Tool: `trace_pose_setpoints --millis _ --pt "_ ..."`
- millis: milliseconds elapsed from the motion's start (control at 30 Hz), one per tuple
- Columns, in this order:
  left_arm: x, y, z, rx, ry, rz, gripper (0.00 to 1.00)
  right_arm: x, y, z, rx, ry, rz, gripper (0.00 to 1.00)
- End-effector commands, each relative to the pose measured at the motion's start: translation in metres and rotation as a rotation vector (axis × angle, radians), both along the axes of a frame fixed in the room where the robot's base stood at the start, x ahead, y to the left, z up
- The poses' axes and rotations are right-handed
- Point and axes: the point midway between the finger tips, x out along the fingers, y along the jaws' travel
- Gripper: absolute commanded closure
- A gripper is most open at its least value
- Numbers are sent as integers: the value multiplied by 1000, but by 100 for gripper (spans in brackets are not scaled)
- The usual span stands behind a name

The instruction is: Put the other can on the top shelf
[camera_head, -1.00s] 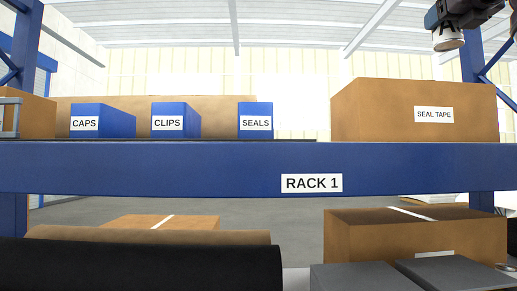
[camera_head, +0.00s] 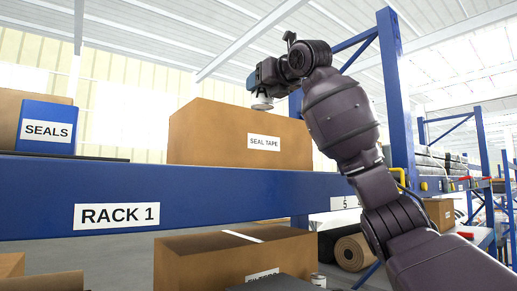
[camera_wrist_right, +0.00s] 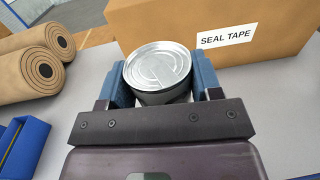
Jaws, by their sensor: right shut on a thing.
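My right gripper (camera_head: 265,93) is shut on a can (camera_head: 262,104) and holds it upright, high up near the top edge of the SEAL TAPE box. In the right wrist view the can's round silver lid (camera_wrist_right: 158,66) sits between the two blue fingers of the gripper (camera_wrist_right: 160,84). The grey top shelf (camera_wrist_right: 270,110) shows below and around the can. The shelf's blue front beam (camera_head: 200,190) reads RACK 1. A small silver can-like thing (camera_head: 318,281) stands low beside the lower box. My left gripper is not in view.
The SEAL TAPE box (camera_head: 235,137) stands on the top shelf, close to the can. A blue SEALS bin (camera_head: 47,128) is at the left. Brown rolls (camera_wrist_right: 30,72) lie left in the wrist view. A blue rack post (camera_head: 395,95) stands right of my arm.

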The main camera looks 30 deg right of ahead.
Motion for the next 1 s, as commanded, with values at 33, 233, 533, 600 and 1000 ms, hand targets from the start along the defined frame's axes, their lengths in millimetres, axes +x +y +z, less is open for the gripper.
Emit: trace_pose_setpoints --millis 33,233,533,600,1000 --pt "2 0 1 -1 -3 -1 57 0 0 -9 -1 -1 -1 70" --pt "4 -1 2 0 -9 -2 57 0 0 -42 -1 0 1 70" --pt "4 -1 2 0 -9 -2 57 0 0 -93 1 0 1 70" --pt "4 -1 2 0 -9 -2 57 -1 0 -102 2 -1 1 70" --pt "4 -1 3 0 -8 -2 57 0 0 -135 1 0 2 70"
